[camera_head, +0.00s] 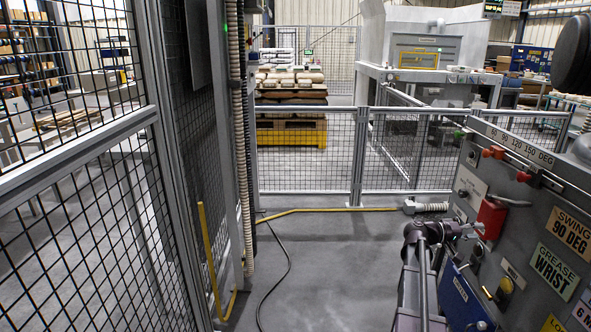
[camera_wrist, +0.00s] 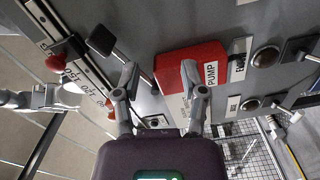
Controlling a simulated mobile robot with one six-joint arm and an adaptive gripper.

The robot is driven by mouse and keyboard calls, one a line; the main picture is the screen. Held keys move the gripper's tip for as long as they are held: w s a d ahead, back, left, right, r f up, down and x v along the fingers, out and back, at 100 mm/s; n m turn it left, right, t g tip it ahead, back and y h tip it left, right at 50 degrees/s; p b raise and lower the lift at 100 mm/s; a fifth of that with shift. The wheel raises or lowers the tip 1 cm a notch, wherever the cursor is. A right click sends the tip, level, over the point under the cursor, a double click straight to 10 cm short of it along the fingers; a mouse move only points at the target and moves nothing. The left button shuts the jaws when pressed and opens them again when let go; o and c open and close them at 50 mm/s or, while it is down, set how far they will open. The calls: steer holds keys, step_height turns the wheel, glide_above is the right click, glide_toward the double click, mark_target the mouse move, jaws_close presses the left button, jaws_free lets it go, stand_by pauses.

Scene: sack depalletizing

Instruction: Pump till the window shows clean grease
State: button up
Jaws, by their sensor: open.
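A red block (camera_head: 491,218) with a metal lever stands on the grey control panel (camera_head: 530,205) at the right. In the wrist view the red block (camera_wrist: 196,62) has a white PUMP label beside it. My gripper (camera_head: 470,230) is in front of the panel, close to the red block. In the wrist view my gripper (camera_wrist: 160,78) is open, its fingers apart, with the right finger overlapping the red block; I cannot tell whether they touch. A round dark fitting (camera_wrist: 267,57) sits right of the label; I cannot tell whether it is the window, and no grease colour is readable.
Mesh fencing (camera_head: 305,155) closes the back and left. A black cable (camera_head: 275,290) crosses the floor. Stacked sacks (camera_head: 290,90) are beyond the fence.

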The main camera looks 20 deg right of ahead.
steer(key=w+a+f+n+t+y, duration=0.1)
steer(key=w+a+f+t+y, duration=0.3)
steer(key=a, duration=0.6)
steer(key=w+a+f+n+y, duration=0.15)
steer(key=a+f, duration=0.35)
steer(key=a, duration=0.6)
steer(key=w+a+f+t+y, duration=0.25)
steer(key=a+f, duration=0.25)
steer(key=a, duration=0.5)
steer(key=s+a+f+n+y, duration=0.2)
steer(key=a+y, duration=0.3)
steer(key=a, duration=1)
steer(key=s+a+f+n+y, duration=0.2)
steer(key=s+a+f+y, duration=0.15)
steer(key=a, duration=1.05)
step_height(320, 180, up, 33)
steer(key=p, duration=3.1)
steer(key=shift+w+a+f+p, duration=0.15)
steer(key=shift+w+f+p, duration=0.05)
steer(key=shift+w+p, duration=0.2)
steer(key=shift+y, duration=0.25)
